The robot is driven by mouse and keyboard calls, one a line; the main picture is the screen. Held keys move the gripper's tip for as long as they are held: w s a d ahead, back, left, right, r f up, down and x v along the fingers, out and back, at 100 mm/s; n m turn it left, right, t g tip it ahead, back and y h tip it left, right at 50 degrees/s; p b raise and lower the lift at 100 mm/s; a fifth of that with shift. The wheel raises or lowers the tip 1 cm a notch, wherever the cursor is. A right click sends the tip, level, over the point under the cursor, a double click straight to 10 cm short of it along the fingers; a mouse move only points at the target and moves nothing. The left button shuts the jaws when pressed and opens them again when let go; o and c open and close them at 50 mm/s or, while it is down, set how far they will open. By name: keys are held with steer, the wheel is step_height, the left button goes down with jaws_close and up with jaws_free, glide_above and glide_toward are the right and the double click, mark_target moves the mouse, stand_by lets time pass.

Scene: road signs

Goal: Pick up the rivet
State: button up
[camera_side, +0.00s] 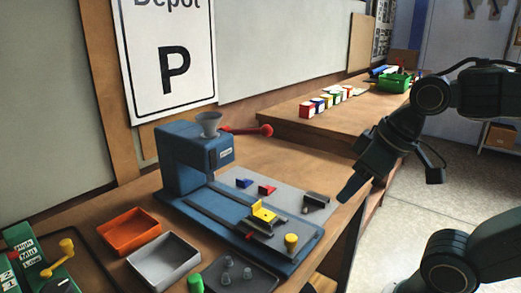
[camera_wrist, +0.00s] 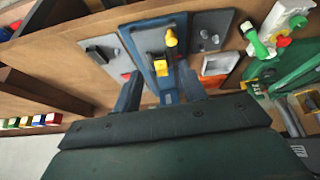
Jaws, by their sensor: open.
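Several small grey pegs that look like rivets (camera_side: 226,277) stand on a dark tray (camera_side: 262,283) at the front of the bench in the side view. They also show as small grey spots in the wrist view (camera_wrist: 209,38). My gripper (camera_side: 352,188) is open and empty, above the right edge of the bench, well to the right of the pegs. In the wrist view its two fingers (camera_wrist: 159,90) point toward the blue press, and the pegs lie beyond them to the right.
A blue press (camera_side: 190,158) with a yellow block (camera_side: 263,213) and yellow knob (camera_side: 291,242) stands between my gripper and the tray. An orange bin (camera_side: 130,231), a grey bin (camera_side: 163,262) and a green cylinder (camera_side: 195,283) are near the tray. A green lever panel (camera_side: 22,252) stands left.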

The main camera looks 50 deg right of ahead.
steer(key=w+d+f+n+g+y, duration=0.1)
steer(key=w+d+f+n, duration=0.3)
steer(key=d, duration=0.6)
steer(key=w+d+f+n+g+y, duration=0.1)
steer(key=w+d+f+n+y, duration=0.1)
steer(key=w+d, duration=0.6)
step_height(320, 180, down, 2)
steer(key=shift+w+d+f+n, duration=0.1)
steer(key=shift+w+d+n, duration=0.2)
steer(key=shift+d+n, duration=0.65)
glide_toward(301, 213)
steer(key=shift+w+f, duration=0.1)
steer(key=shift+f, duration=0.4)
steer(key=shift+x, duration=2.6)
steer(key=shift+c, duration=0.4)
